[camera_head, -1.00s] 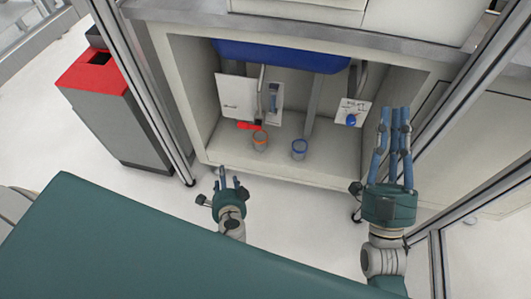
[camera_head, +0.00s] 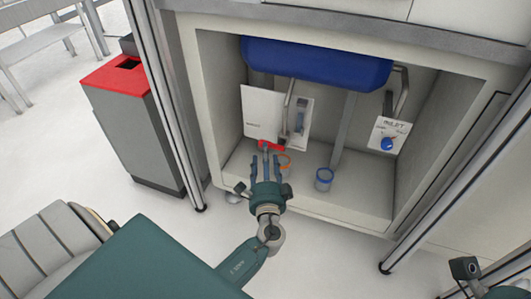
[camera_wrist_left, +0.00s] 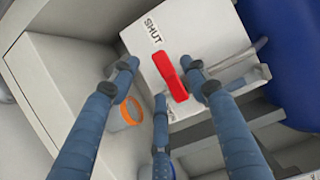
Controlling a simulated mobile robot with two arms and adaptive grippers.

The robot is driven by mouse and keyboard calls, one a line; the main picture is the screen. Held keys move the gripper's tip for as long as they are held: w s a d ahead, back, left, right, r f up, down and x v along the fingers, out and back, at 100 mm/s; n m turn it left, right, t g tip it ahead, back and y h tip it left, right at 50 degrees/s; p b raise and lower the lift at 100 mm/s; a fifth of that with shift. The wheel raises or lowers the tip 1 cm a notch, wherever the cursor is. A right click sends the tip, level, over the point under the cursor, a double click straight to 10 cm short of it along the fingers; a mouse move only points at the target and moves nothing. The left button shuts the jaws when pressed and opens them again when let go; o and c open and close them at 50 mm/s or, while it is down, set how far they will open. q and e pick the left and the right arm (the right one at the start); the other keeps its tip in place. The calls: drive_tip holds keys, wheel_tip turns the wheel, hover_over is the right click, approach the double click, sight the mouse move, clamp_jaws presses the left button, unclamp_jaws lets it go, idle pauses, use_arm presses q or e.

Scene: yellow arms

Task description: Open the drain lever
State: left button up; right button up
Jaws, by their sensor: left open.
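The red drain lever (camera_head: 270,145) is inside the open cabinet, low at the left, by a white panel (camera_head: 263,112). It also shows in the left wrist view (camera_wrist_left: 171,78), tilted, beside the word SHUT on the panel. My left gripper (camera_head: 267,158) is open, its blue fingers pointing into the cabinet just in front of the lever. In the left wrist view the lever lies between the two upper fingertips, with no clear contact. Only a teal part of my right arm (camera_head: 500,291) shows at the bottom right corner; its fingers are out of view.
An orange-rimmed cup (camera_head: 285,160) and a blue-rimmed cup (camera_head: 324,179) stand on the cabinet floor. A blue tank (camera_head: 315,65) hangs above. A blue knob (camera_head: 387,143) is on a white plate at right. Metal posts (camera_head: 165,100) flank the cabinet.

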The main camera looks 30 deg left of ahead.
sight(272, 144)
use_arm(q)
drive_tip(key=x, duration=0.3)
drive_tip(key=shift+w+a, duration=0.15)
drive_tip(key=shift+w, duration=0.1)
clamp_jaws()
